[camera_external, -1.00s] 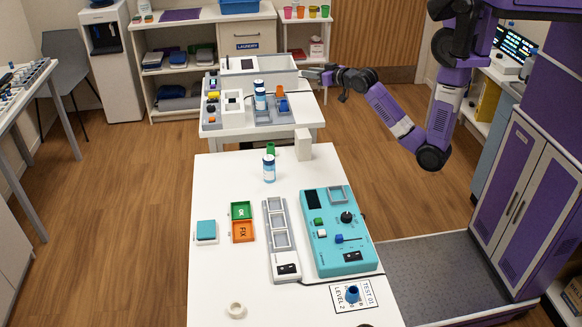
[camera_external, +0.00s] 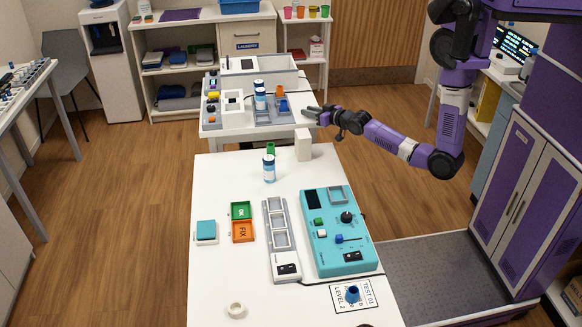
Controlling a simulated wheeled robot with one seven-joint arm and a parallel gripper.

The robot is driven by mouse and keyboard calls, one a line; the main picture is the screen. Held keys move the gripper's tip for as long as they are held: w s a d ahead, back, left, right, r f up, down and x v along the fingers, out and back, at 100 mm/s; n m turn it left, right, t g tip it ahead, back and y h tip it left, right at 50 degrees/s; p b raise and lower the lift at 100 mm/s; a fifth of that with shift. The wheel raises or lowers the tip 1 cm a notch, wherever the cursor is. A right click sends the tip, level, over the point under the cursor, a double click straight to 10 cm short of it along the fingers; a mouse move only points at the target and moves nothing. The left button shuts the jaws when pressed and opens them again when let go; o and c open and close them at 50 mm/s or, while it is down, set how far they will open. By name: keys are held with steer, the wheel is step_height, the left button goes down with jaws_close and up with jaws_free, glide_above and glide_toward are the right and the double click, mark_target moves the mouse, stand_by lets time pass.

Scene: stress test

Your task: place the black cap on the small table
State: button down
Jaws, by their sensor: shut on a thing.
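My gripper (camera_external: 312,115) is beside the right front corner of the far white table (camera_external: 228,136), at about the height of its top. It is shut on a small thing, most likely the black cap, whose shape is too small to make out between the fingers. The near white table (camera_external: 215,280) stands in front, with a white block (camera_external: 303,144) at its far edge, just below my gripper. Which of the two tables is the small one, I cannot tell for sure.
On the near table are a blue-white bottle (camera_external: 269,168), a green piece (camera_external: 270,148), a teal panel (camera_external: 335,265), a grey strip (camera_external: 280,240) and a white ring (camera_external: 236,310).

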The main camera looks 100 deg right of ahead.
steer(key=shift+f, duration=0.25)
steer(key=shift+f, duration=0.15)
steer(key=c, duration=1.2)
jaws_free()
